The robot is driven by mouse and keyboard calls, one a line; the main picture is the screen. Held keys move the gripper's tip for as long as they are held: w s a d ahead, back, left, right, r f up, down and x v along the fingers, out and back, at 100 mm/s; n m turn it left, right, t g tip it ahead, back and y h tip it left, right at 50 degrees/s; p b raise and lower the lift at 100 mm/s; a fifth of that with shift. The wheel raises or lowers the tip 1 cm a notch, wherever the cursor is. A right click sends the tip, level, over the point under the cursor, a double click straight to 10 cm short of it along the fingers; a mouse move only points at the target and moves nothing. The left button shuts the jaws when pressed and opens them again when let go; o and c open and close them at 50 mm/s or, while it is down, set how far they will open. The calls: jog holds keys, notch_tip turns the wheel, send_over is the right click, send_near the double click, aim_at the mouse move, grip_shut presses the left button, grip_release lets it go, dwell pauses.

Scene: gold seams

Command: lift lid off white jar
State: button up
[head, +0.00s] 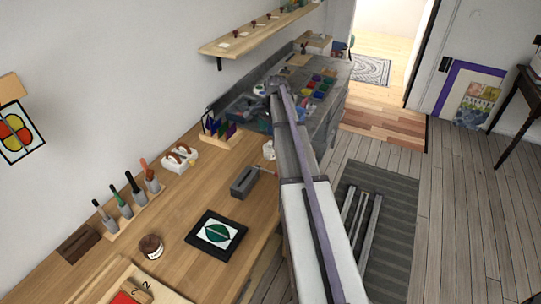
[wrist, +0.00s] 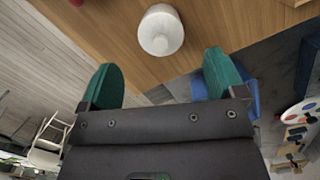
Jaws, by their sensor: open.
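The white jar (wrist: 160,32) stands on the wooden worktop in the wrist view, round and pale, seen from above. I cannot clearly make out the seam between its lid and body. My gripper (wrist: 163,78) has two green-padded fingers spread wide apart with nothing between them. The jar lies just beyond the fingertips, between their lines and apart from both. In the head view a small white object, likely the jar (head: 268,150), shows at the worktop's right edge, partly hidden by my arm. My gripper's fingers cannot be made out there.
The wooden worktop (head: 188,207) carries a grey block-like tool (head: 244,182), a dark-framed green leaf panel (head: 216,233), a brown jar (head: 151,247) and a rack of handled tools (head: 130,210). A wall shelf (head: 262,32) hangs above. A blue object (wrist: 240,88) is near the right finger.

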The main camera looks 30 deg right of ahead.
aim_at(271, 142)
jog(key=f+b, duration=0.1)
jog(key=f, duration=0.1)
jog(key=f+b, duration=0.4)
jog(key=shift+a+f, duration=0.1)
jog(key=shift+a, duration=0.15)
jog(key=shift+r, duration=0.25)
jog(key=c, duration=1)
